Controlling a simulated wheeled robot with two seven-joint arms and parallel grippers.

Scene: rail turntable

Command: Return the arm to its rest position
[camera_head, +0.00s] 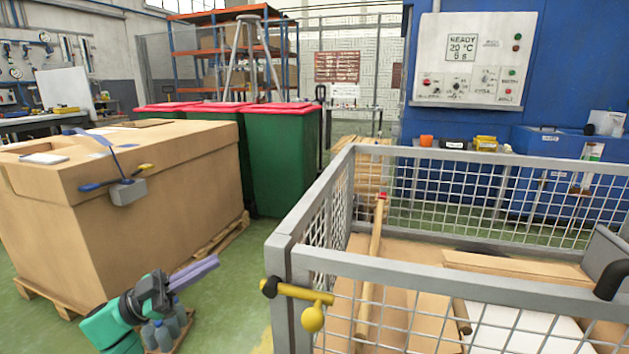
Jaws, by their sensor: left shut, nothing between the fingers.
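My left arm comes in at the bottom left, with a teal link and a dark wrist. My left gripper (212,264) has purple-grey fingers that lie together, pointing right and slightly up. It is shut and empty, above the green floor between the large cardboard box and the mesh cage. Grey bottle-like objects (165,334) stand low behind and below it, partly hidden by the wrist. My right gripper is not in view.
A large cardboard box (140,235) on a pallet stands left. A wire-mesh cage (440,285) with cardboard and a wooden pole fills the lower right; a yellow knob (312,318) hangs at its corner. Green bins (280,160) and a blue machine (570,60) stand behind. Some floor between box and cage is free.

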